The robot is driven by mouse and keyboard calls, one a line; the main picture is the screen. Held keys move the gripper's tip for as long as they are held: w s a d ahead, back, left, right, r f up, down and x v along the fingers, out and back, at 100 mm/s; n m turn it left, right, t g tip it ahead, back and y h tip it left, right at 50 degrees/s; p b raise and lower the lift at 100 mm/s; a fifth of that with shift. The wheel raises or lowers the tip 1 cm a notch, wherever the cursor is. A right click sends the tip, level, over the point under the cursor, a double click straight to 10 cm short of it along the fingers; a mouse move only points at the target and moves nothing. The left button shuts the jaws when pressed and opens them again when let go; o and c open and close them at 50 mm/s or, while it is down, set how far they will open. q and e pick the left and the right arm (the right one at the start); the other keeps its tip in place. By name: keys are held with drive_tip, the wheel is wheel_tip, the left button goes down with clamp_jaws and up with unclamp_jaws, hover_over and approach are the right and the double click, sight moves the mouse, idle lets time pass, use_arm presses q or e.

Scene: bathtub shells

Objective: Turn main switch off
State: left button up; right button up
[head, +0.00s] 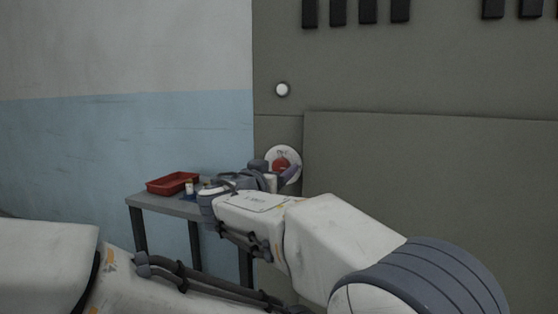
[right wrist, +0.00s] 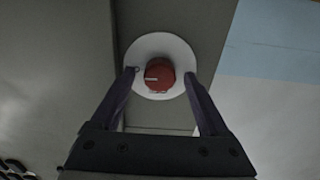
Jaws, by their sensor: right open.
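The main switch is a red round knob (head: 281,165) on a white round plate (head: 284,151), set on the grey-green cabinet front. In the right wrist view the knob (right wrist: 160,70) sits in the middle of the plate (right wrist: 158,42), with a short pale mark on its face. My right gripper (head: 276,171) is in front of the switch. In the right wrist view its open fingers (right wrist: 160,74) stand on either side of the knob, with visible gaps; contact cannot be seen. My left gripper is out of view.
The large cabinet (head: 420,75) fills the right side, with a raised panel edge close right of the switch. A white round button (head: 282,90) is above it. A grey table (head: 165,204) with a red tray (head: 172,183) and small items stands left, against the wall.

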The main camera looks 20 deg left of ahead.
drive_tip(key=shift+w, duration=0.1)
clamp_jaws()
